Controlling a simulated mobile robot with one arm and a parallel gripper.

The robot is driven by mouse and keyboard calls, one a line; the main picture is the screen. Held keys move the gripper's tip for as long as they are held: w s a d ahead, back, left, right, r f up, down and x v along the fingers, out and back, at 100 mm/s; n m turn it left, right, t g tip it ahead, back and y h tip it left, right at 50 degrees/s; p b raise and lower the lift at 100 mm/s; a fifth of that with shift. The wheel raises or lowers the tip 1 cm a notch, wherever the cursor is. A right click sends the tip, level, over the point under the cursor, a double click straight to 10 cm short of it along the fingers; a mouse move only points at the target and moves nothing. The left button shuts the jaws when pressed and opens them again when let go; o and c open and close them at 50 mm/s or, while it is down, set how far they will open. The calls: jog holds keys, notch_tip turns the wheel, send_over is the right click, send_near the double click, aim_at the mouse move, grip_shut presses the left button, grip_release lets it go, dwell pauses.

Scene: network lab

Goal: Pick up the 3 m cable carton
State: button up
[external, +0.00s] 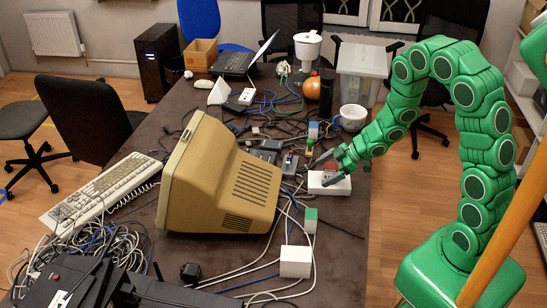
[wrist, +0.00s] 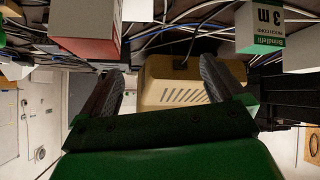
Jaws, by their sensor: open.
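The 3 m cable carton (wrist: 262,38) is a small white box with a green end. It shows upside down at the upper right of the wrist view, its "3 m" print facing me. In the external view, the white and green carton (external: 311,220) on the table, right of the beige monitor, appears to be the same one. My gripper (external: 320,170) is open and empty, above the table's right side and farther back than that carton. In the wrist view its fingers (wrist: 163,70) are spread apart, with the carton outside them to the right.
A white box with red (external: 329,183) lies close by my gripper. Another white box (external: 295,261) stands nearer the front. The beige monitor (external: 220,177) is a large obstacle to the left. Loose cables (external: 262,275) run around the cartons. A white bowl (external: 353,117) stands farther back.

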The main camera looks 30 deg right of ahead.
jog(key=s+a+f+g+y, duration=0.1)
jog(key=s+a+f+y, duration=0.1)
jog(key=s+a, duration=0.1)
jog(key=g+y, duration=0.2)
jog(key=g, duration=0.1)
send_near(316, 211)
jog(key=x, duration=0.4)
jog(key=shift+s+a+f, duration=0.1)
jog(key=shift+s+f, duration=0.15)
jog(key=shift+s, duration=0.05)
jog(key=shift+x, duration=1.3)
jog(key=shift+w+a+f+y, duration=0.15)
jog(key=shift+w+a+f, duration=0.1)
jog(key=shift+a, duration=0.35)
jog(key=shift+w+a+f+y, duration=0.1)
jog(key=shift+a+f+y, duration=0.1)
jog(key=shift+a, duration=0.45)
jog(key=shift+x, duration=1.25)
jog(key=shift+w+f, duration=0.1)
jog(key=c, duration=1)
